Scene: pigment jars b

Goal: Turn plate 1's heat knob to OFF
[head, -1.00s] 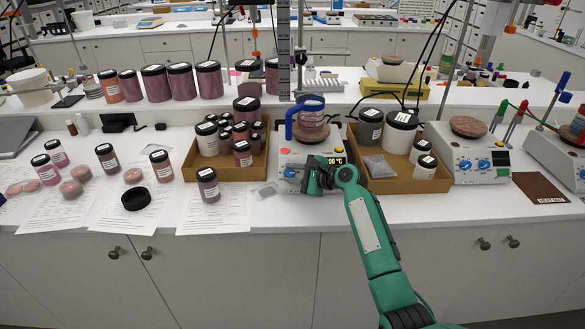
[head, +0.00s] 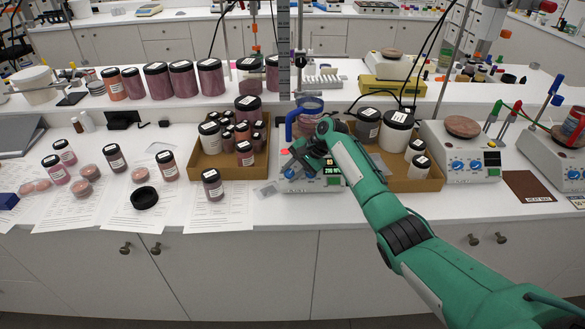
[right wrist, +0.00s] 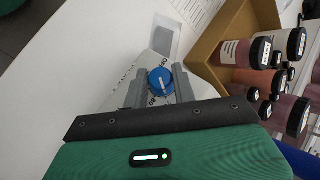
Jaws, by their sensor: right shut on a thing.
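The nearest hot plate (head: 318,185) is a white box with a small lit display on its front; a glass vessel with a blue handle (head: 311,106) stands on top. No plate number is readable. My right gripper (head: 292,166) is at the left part of its front panel and covers most of it. In the right wrist view, my right gripper's grey fingers (right wrist: 161,84) are shut on a round blue knob (right wrist: 160,82) with a white pointer line. Printed lettering beside the knob is partly hidden. My left gripper is not in view.
Cardboard trays of jars stand left (head: 215,171) and right (head: 402,184) of the hot plate. Another hot plate (head: 470,168) stands farther right. Papers, loose jars and a black lid ring (head: 144,197) lie to the left. A small flat packet (head: 267,189) lies close to the gripper.

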